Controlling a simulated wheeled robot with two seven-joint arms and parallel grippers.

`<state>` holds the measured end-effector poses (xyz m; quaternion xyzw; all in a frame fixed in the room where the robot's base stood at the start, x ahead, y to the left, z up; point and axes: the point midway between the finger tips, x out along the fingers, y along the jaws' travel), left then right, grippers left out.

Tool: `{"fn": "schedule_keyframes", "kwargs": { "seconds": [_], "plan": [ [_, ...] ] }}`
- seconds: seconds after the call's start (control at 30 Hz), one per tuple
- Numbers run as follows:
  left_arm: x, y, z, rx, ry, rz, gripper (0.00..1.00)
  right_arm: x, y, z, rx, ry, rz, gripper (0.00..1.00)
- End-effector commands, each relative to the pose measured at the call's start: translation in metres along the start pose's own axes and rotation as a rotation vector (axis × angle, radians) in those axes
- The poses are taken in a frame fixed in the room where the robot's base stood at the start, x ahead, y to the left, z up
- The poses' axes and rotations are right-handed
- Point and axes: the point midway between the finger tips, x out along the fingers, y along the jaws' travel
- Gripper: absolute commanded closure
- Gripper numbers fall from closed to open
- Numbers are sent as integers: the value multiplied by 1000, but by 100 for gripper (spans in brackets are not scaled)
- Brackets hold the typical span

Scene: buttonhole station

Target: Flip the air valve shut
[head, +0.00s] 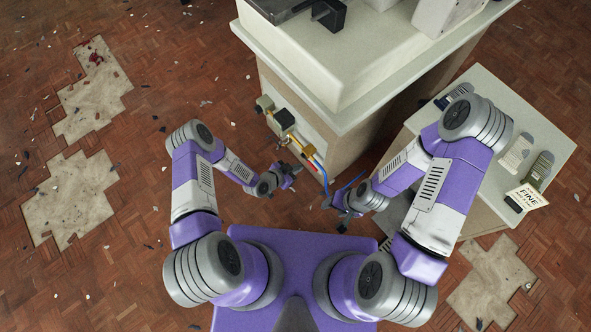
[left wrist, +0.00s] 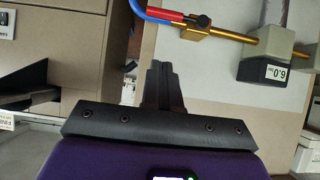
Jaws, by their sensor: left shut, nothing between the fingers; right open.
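The air valve (left wrist: 196,27) shows in the left wrist view as a brass fitting with a red lever (left wrist: 166,16). The lever lies roughly in line with the brass pipe (left wrist: 232,36), along the blue hose (left wrist: 140,8). In the head view the valve (head: 308,150) is on the cabinet's side panel, small and hard to make out. My left gripper (head: 293,172) is shut and empty, just in front of the panel below the valve; its fingers (left wrist: 158,68) also show in the left wrist view, apart from the lever. My right gripper (head: 338,212) is open, lower and to the right.
A regulator with a "6.0" display (left wrist: 265,70) sits on the pipe beside the valve. The cabinet (head: 330,115) overhangs the panel with its worktop.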

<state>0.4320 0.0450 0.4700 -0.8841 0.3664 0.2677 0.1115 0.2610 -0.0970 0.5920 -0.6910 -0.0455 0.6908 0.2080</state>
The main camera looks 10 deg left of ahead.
Motion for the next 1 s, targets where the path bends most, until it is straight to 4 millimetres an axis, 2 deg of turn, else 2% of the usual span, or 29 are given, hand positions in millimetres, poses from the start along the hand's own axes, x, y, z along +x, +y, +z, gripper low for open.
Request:
{"fn": "schedule_keyframes", "kwargs": {
  "seconds": [0.03, 0.2, 0.3, 0.4, 0.6, 1.0],
  "plan": [
    [14, 1, 2, 2, 2, 2, 100, 7, 3, 0, 0, 0, 0, 44],
    [52, 1, 3, 0, 1, 1, 100, 21, 8, -1, 0, 0, 0, 44],
    [72, 1, 3, 0, 1, 1, 100, 29, 11, -1, 0, 0, 0, 44],
    [82, 0, 16, -3, -1, 0, 100, 37, 14, -2, 0, 0, 0, 44],
    [94, 0, 28, -1, -1, 0, 100, 44, 17, -2, 0, 0, 0, 44],
    [95, 0, 28, -1, 0, 0, 100, 44, 17, -2, 0, 0, 0, 44]
  ]
}}
